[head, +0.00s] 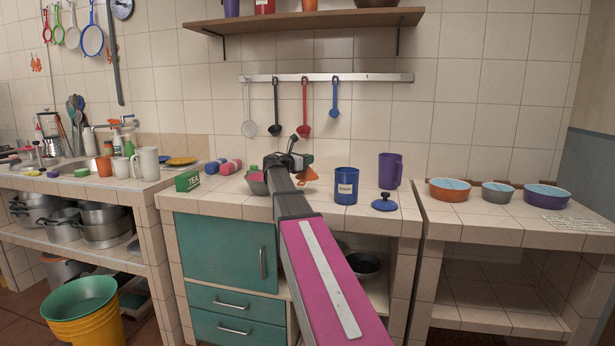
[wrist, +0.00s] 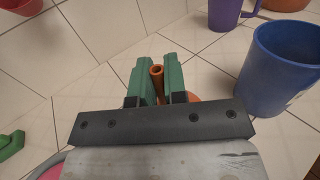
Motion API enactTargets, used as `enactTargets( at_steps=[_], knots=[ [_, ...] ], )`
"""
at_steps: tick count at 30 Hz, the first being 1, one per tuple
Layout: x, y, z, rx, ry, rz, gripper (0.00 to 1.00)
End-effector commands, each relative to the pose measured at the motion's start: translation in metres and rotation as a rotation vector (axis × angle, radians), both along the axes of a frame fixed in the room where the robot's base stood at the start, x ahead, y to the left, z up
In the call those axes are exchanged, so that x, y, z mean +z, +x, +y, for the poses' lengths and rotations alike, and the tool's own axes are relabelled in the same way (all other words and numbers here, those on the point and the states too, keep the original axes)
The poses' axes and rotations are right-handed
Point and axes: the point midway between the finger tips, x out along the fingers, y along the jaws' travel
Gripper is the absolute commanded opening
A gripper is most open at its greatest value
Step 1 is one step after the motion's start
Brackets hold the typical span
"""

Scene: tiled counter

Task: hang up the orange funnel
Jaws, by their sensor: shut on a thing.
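The orange funnel (head: 307,174) shows just right of my gripper (head: 291,160) in the head view, low over the middle counter. In the wrist view my gripper (wrist: 157,84) has its green fingers shut on the orange funnel's narrow spout (wrist: 157,72). The spout points away from the palm, and the wide part is mostly hidden behind the dark gripper bar. I cannot tell whether the funnel touches the counter. A metal wall rail (head: 375,77) carries hanging ladles: a white one (head: 249,128), a black one, a red one (head: 304,128) and a blue one (head: 335,112).
A bowl (head: 257,183) sits just left. A wooden shelf (head: 340,18) is above the rail. The rail's right part is bare.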

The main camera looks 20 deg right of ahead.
Motion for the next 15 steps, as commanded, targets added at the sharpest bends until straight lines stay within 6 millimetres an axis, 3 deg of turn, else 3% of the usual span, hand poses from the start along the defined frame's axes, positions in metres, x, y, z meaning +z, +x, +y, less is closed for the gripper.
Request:
enactTargets(
  at_steps=[3,8,15],
  knots=[
    [-0.019,0.0,0.0,0.0,0.001,0.001,0.0],
    [-0.031,0.0,0.0,0.001,0.001,-0.001,0.0],
    [-0.064,0.0,0.0,0.001,0.0,0.001,0.0]
  ],
)
